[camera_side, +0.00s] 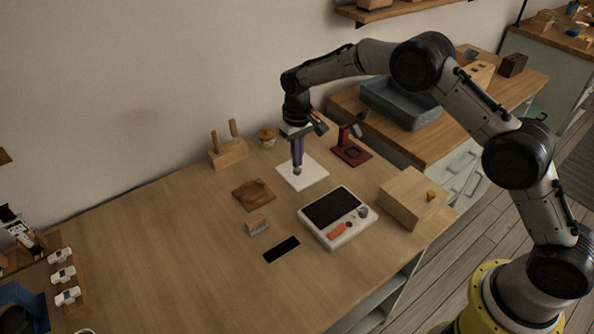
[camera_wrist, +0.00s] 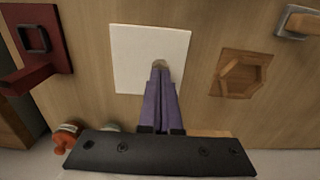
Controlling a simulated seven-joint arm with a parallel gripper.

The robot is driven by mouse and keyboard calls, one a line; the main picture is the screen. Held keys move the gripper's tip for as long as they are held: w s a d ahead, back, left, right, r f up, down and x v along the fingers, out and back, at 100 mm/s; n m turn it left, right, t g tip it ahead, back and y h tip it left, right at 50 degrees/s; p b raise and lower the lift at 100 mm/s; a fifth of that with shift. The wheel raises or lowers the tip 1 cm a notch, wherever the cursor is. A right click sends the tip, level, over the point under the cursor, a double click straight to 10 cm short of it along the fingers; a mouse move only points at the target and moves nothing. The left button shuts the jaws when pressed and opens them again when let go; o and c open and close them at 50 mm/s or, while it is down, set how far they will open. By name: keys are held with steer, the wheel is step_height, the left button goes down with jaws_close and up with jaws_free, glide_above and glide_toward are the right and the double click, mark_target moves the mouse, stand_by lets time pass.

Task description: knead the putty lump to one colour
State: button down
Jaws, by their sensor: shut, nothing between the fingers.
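The putty lump (camera_side: 297,171) is a small greyish-tan blob on a white square board (camera_side: 314,180). In the wrist view the lump (camera_wrist: 160,63) shows just beyond my fingertips, partly hidden by them, on the white board (camera_wrist: 130,50). My gripper (camera_side: 298,165) points down over the board with its purple fingers together. In the wrist view my gripper (camera_wrist: 160,72) is shut, with its tips at the lump. The tips look close to or touching the lump; I cannot tell which. The lump's colours are too small to make out.
A wooden tray with a hollow (camera_side: 254,194) lies left of the board. A dark red stand (camera_side: 350,148) is to its right. A scale-like device (camera_side: 337,216) and a wooden box (camera_side: 411,198) stand in front. A wooden block with pegs (camera_side: 229,152) is behind.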

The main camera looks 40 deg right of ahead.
steer(key=shift+r, duration=0.15)
steer(key=shift+r, duration=2.9)
